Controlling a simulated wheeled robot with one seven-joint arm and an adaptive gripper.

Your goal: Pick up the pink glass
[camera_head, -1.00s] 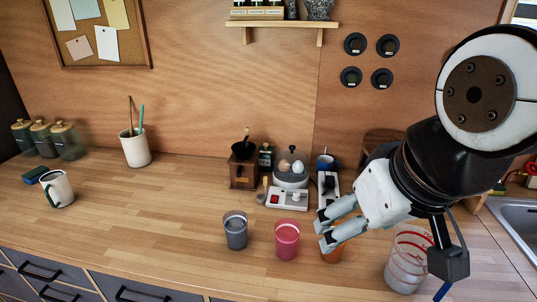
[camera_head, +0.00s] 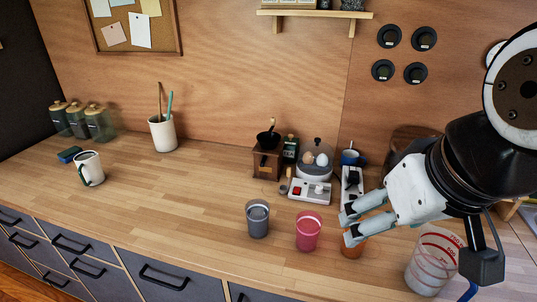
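The pink glass (camera_head: 308,232) stands upright on the wooden counter, between a grey glass on its left and an orange glass on its right. My gripper (camera_head: 345,229) is to the right of the pink glass in the picture, in front of the orange glass, which it partly hides. Its two fingers are spread apart with nothing visible between them. The pink glass is fully in view and apart from the fingers.
The grey glass (camera_head: 257,219), the orange glass (camera_head: 354,249) and a measuring cup (camera_head: 431,262) stand near the counter's front.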

